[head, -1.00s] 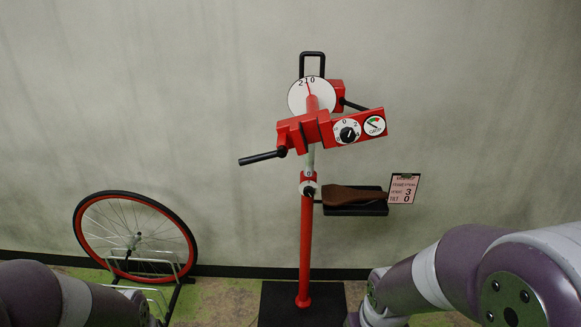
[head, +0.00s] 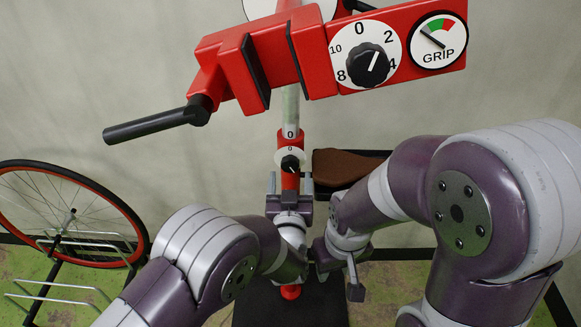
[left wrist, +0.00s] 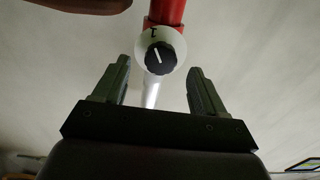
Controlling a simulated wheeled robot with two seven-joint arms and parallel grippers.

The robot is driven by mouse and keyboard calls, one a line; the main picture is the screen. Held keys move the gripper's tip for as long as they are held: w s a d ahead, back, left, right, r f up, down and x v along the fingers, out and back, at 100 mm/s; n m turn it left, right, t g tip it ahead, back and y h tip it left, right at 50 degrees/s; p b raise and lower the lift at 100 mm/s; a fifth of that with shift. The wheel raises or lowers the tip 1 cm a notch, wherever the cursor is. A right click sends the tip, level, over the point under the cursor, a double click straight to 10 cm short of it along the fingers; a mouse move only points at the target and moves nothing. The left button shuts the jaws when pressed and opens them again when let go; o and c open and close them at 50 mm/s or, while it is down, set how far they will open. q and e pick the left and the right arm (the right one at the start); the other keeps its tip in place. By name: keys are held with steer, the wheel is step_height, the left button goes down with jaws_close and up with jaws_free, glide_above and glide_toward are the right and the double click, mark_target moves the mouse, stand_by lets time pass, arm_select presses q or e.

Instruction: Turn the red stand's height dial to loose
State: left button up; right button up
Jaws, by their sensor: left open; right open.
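The red stand's height dial (head: 291,164) is a small black knob on a white disc on the red post, below a "0" mark. It also shows in the left wrist view (left wrist: 160,58), with a white pointer line on the knob and a mark too small to read surely. My left gripper (head: 290,184) is open, just below and in front of the dial. In the left wrist view its fingertips (left wrist: 158,66) stand either side of the knob, apart from it. My right gripper (head: 336,274) is open and empty, lower and to the right of the post.
The red clamp head (head: 225,60) overhangs above, with a black lever (head: 150,126), a numbered dial (head: 367,65) and a GRIP gauge (head: 438,40). A brown saddle (head: 345,166) sits right of the post. A red-rimmed wheel (head: 130,225) stands in a rack at left.

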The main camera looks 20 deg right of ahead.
mark_target(290, 168)
arm_select(q)
steer(key=x, duration=0.5)
steer(key=shift+w, duration=0.4)
steer(key=c, duration=1)
steer(key=shift+b, duration=0.3)
steer(key=shift+c, duration=0.2)
